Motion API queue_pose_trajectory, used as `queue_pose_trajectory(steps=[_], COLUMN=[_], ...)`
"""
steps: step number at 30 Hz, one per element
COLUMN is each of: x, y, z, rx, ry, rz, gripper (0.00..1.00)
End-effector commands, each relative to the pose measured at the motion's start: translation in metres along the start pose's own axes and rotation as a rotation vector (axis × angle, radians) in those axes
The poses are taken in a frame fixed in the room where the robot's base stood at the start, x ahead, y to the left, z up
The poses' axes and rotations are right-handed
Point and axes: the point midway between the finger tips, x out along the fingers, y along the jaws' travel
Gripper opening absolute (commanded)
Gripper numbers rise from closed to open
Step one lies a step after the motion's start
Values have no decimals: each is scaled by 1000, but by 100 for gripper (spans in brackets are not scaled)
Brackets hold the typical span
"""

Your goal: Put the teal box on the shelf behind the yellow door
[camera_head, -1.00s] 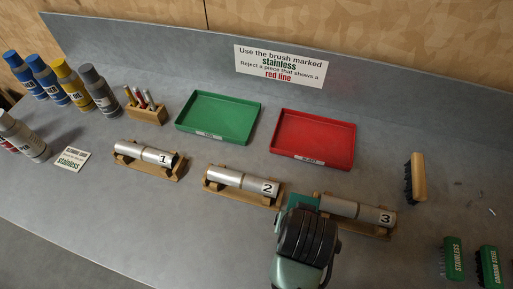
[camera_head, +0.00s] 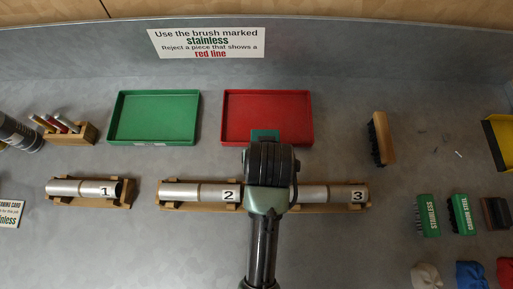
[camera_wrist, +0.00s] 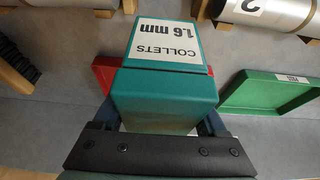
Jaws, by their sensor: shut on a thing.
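My gripper (camera_wrist: 165,118) is shut on a teal box (camera_wrist: 165,95), which carries a white label reading "COLLETS 1.6 mm" in the wrist view. In the head view, my gripper (camera_head: 266,145) shows from above, and a small part of the teal box (camera_head: 265,135) sticks out beyond it, over the front of the red tray. The rest of the box is hidden by my wrist. No shelf or yellow door is recognisable in these frames.
A green tray (camera_head: 154,93) and a red tray (camera_head: 299,100) lie on the grey bench. Tubes marked 1 (camera_head: 85,188), 2 (camera_head: 200,192) and 3 (camera_head: 330,194) rest in wooden cradles. Brushes (camera_head: 428,215) lie at right, and a yellow-edged container (camera_head: 491,143) is cut off.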

Motion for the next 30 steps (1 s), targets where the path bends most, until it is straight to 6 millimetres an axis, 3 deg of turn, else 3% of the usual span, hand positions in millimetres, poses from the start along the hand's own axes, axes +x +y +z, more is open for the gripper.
queue_pose_trajectory(steps=[3, 15, 28, 29, 30], x=[20, 64, 72, 72, 72], y=[0, 0, 0, 0, 0], z=[10, 27, 30, 30, 30], rx=[1, 0, 0, 0, 0], ry=[-4, -1, 2, 0, 1], rz=[0, 0, 0, 0, 0], gripper=[3, 3, 3, 77, 84])
